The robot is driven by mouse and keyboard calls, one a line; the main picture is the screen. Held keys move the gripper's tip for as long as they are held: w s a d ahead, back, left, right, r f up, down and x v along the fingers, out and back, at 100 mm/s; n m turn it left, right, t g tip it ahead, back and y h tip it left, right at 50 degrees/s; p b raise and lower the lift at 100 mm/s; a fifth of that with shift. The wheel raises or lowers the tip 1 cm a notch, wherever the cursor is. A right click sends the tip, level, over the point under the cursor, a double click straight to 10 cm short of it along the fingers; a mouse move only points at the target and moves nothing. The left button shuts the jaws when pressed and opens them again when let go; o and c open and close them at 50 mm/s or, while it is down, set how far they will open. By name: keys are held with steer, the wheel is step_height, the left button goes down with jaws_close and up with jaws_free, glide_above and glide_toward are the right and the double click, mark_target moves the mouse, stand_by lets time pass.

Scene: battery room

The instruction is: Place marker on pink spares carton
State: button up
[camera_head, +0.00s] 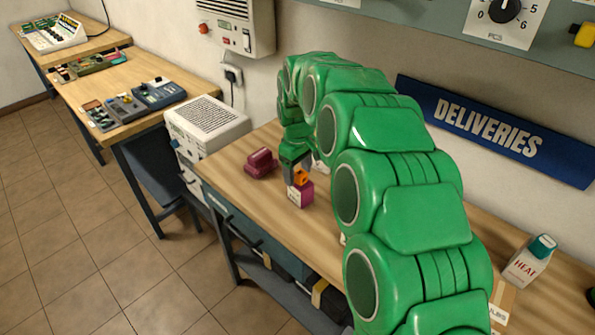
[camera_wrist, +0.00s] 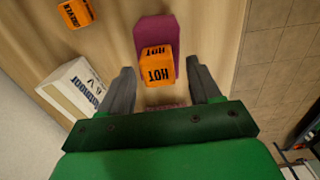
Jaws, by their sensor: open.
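An orange block lettered HOT (camera_wrist: 157,66), which I take as the marker, sits between my gripper's fingers in the wrist view. It also shows in the head view (camera_head: 301,178), on top of the pink carton (camera_head: 300,195) with a white label. My gripper (camera_wrist: 158,88) is open around the block, with visible gaps on both sides. In the head view my gripper (camera_head: 296,165) is low over the carton. A plum-coloured shape (camera_wrist: 156,30) shows beyond the block in the wrist view; I cannot tell whether it is the carton. My arm hides part of the table.
A maroon object (camera_head: 261,163) stands left of the carton. In the wrist view, a second orange block (camera_wrist: 75,13) and a white lettered box (camera_wrist: 75,88) lie to the left. A HEAT box (camera_head: 529,262) stands at the right. The table's front-left surface (camera_head: 240,183) is clear.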

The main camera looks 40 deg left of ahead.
mark_target(297, 170)
step_height(297, 170, up, 12)
stand_by(0.6)
